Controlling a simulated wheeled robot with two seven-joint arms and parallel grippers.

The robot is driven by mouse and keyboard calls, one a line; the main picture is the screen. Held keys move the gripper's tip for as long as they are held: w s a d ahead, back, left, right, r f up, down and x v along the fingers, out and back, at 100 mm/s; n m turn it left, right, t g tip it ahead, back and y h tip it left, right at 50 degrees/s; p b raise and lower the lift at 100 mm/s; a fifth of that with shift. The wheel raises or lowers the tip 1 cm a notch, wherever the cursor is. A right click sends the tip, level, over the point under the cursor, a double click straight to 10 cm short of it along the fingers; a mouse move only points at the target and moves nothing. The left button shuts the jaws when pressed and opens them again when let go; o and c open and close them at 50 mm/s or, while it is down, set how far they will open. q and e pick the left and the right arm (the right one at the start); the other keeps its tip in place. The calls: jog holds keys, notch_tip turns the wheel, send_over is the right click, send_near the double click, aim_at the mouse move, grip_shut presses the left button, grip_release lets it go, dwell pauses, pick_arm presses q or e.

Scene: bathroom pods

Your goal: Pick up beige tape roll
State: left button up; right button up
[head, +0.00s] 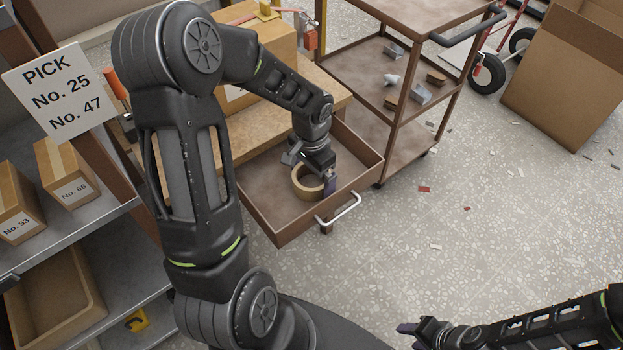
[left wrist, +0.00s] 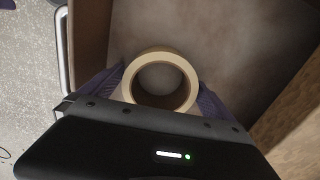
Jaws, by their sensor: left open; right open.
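The beige tape roll (head: 306,184) lies in an open brown drawer (head: 283,228) in the head view. In the left wrist view the tape roll (left wrist: 160,56) shows its ring from above, close to my gripper. My left gripper (head: 326,180) is down in the drawer at the roll. In the left wrist view its purple fingers (left wrist: 160,92) stand apart, one on each side of the roll; I cannot tell whether they touch it. The near part of the roll is hidden by the gripper body. My right gripper (head: 408,330) is at the bottom of the head view, away from the drawer, open and empty.
The drawer has a metal handle (head: 339,209) on its front. A wooden bench top (head: 262,135) with a cardboard box overhangs its back. A brown cart (head: 400,110) stands right beside it. Shelves with boxes (head: 66,175) are at left. The speckled floor at right is mostly clear.

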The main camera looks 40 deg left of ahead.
pick_arm(q)
jog(key=shift+c, duration=0.3)
jog(key=c, duration=1.2)
